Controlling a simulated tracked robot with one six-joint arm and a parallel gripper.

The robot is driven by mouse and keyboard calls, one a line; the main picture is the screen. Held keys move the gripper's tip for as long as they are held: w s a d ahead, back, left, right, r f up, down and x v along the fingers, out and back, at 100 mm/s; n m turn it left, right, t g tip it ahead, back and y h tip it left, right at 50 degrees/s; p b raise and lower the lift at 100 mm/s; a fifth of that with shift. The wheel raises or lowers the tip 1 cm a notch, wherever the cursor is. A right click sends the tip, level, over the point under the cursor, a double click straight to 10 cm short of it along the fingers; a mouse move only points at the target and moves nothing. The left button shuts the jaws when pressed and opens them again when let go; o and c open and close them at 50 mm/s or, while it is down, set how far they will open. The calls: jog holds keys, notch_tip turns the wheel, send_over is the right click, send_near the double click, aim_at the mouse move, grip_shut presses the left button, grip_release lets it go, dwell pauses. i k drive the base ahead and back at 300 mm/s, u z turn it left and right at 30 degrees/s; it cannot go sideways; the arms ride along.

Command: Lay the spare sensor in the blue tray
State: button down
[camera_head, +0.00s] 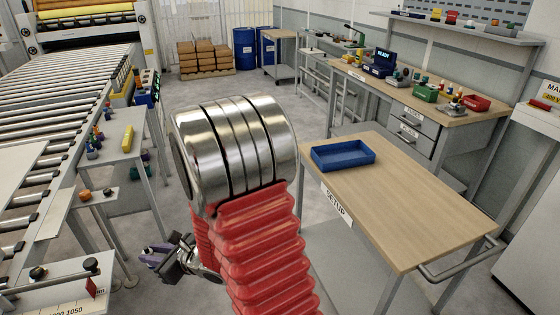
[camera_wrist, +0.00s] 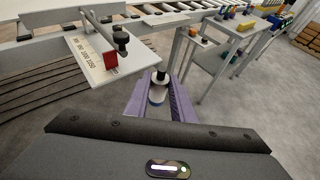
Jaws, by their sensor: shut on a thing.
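The blue tray (camera_head: 342,163) stands at the far left corner of the wooden-topped SETUP table (camera_head: 420,200), right of centre in the head view, and looks empty. My gripper (camera_head: 152,256) is low and left in the head view, well away from the table. In the wrist view its purple fingers (camera_wrist: 159,98) are shut on a small cylinder with a dark top and a pale body, apparently the spare sensor (camera_wrist: 157,95). The sensor cannot be made out clearly in the head view. The wrist view does not show the tray.
A roller conveyor (camera_head: 70,100) runs along the left, with a small side table (camera_head: 110,150) of parts beside it. A plate with a scale and black knobs (camera_wrist: 105,65) is close to my gripper. A workbench (camera_head: 440,100) stands behind the SETUP table. Grey floor lies between.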

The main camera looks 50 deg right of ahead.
aim_at(342, 159)
jog(key=z, duration=0.7)
jog(key=i, duration=1.65)
jog(key=z, duration=0.9)
jog(key=i, duration=0.75)
jog(key=z, duration=0.5)
jog(key=k, duration=0.25)
jog(key=z, duration=0.1)
